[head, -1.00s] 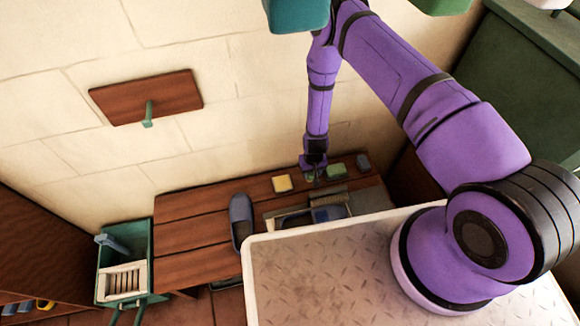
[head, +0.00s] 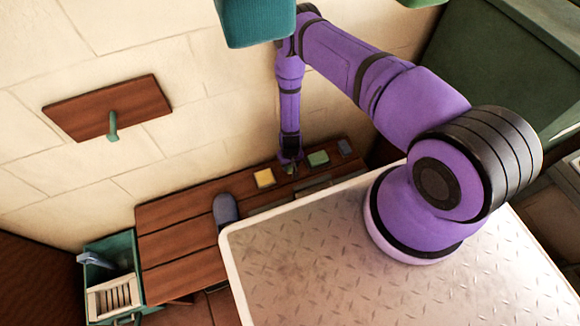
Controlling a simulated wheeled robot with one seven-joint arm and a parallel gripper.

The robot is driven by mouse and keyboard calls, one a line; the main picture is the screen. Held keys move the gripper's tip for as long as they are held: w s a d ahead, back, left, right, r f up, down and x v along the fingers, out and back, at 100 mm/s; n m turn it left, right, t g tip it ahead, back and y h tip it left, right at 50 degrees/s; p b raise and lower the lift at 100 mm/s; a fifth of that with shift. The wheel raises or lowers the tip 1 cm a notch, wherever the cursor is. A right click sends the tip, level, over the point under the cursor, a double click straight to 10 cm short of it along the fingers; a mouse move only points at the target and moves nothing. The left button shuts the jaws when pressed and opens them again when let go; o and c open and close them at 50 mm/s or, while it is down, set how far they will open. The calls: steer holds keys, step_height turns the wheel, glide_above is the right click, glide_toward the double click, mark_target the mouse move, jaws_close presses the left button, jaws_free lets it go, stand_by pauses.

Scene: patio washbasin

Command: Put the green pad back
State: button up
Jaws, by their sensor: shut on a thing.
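My gripper (head: 290,168) points down at the back of the wooden bench, close to the wall, and is shut on a small green thing, apparently the green pad (head: 290,171). It is small and partly hidden by the fingers, and I cannot tell whether it touches the bench. A lighter green block (head: 318,158) lies just right of my gripper. A yellow block (head: 264,178) lies just left of it. A small grey block (head: 345,147) lies farther right in the same row.
A blue-grey slipper-shaped thing (head: 226,209) stands on the bench (head: 180,240). My deck hides most of the basin. A green crate (head: 107,258) stands at the bench's left end. A brown wall board (head: 75,112) with a green peg is upper left. The bench's left part is clear.

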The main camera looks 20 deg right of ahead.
steer(key=shift+f, duration=1.1)
steer(key=shift+f, duration=0.1)
steer(key=o, duration=1.1)
steer(key=shift+c, duration=0.2)
step_height(320, 180, up, 12)
steer(key=shift+r, duration=0.15)
